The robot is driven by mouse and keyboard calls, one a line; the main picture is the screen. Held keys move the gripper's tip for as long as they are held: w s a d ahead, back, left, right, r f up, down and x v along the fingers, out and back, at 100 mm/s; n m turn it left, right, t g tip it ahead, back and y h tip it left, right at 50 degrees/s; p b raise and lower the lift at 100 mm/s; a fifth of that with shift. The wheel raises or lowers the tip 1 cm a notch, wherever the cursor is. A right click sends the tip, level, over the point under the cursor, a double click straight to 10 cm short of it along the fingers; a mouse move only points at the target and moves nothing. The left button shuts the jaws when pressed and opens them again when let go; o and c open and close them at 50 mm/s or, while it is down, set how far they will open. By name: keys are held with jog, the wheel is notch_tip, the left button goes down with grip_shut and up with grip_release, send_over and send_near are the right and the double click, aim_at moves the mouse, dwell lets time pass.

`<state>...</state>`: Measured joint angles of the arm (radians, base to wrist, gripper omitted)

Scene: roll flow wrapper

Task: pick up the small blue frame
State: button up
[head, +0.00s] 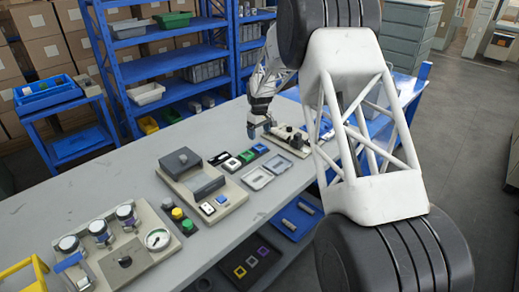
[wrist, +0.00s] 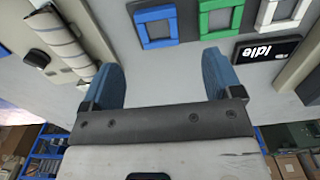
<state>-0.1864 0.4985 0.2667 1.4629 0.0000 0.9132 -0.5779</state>
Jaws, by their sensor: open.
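In the head view the blue frame (head: 261,148) is the far one in a row of small frames. My gripper (wrist: 160,62) is open, with its two blue fingers apart and nothing between them. In the wrist view the blue frame lies just beyond the fingertips, roughly centred between them. In the head view my gripper (head: 260,127) is over the table, just beyond the blue frame; its exact height is unclear.
A green frame (wrist: 220,17) and a white frame (wrist: 283,12) lie beside the blue one. A black "Idle" display (wrist: 268,48) is close on the right. A roller device (wrist: 62,38) stands left. Grey trays (head: 257,178) lie nearby in the head view.

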aim_at(260, 148)
jog(key=shift+f, duration=1.25)
jog(key=shift+f, duration=0.1)
jog(key=shift+w+f, duration=0.15)
jog(key=shift+f, duration=2.4)
jog(key=c, duration=1)
